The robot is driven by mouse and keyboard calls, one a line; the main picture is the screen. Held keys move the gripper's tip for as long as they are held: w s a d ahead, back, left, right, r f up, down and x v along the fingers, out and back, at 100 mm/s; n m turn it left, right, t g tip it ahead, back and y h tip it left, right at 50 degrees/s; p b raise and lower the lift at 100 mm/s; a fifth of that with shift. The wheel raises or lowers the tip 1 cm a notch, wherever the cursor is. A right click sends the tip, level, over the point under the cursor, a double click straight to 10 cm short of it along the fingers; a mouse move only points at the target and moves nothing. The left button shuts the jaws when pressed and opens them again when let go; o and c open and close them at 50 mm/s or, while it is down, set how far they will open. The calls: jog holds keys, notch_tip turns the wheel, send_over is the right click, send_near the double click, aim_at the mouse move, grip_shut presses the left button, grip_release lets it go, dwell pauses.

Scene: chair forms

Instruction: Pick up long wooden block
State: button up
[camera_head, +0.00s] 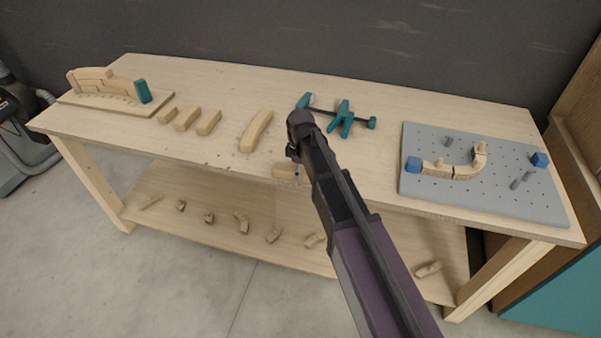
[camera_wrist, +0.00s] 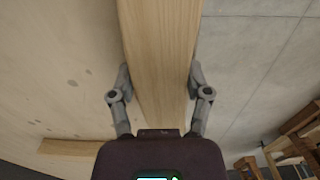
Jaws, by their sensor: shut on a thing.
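The long wooden block (camera_wrist: 160,62) is pale, straight-grained wood. In the wrist view it runs from the top edge down between the two fingers of my gripper (camera_wrist: 160,92), one finger against each side. In the head view part of the block (camera_head: 284,172) shows at the table's front edge, below my gripper (camera_head: 296,166). My arm hides its right part. I cannot tell whether it touches the table top.
The workbench (camera_head: 225,85) carries several short blocks (camera_head: 186,119), a curved block (camera_head: 257,131), a teal clamp (camera_head: 342,118) and a grey pegboard (camera_head: 490,199) with a curved assembly. Loose pieces (camera_head: 273,236) lie on the lower shelf. Bare table lies between the curved block and short blocks.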

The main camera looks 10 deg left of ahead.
jog(key=shift+r, duration=0.15)
notch_tip(320, 180, up, 3)
jog(key=p, duration=0.3)
jog(key=s+d+r+p, duration=0.1)
jog(key=s+d, duration=0.2)
jog(key=s, duration=0.4)
jog(key=s+d+p, duration=0.1)
jog(key=s+d, duration=0.3)
jog(key=s, duration=0.3)
jog(key=shift+d+r, duration=0.2)
jog(key=shift+r, duration=0.15)
jog(key=shift+s, duration=0.1)
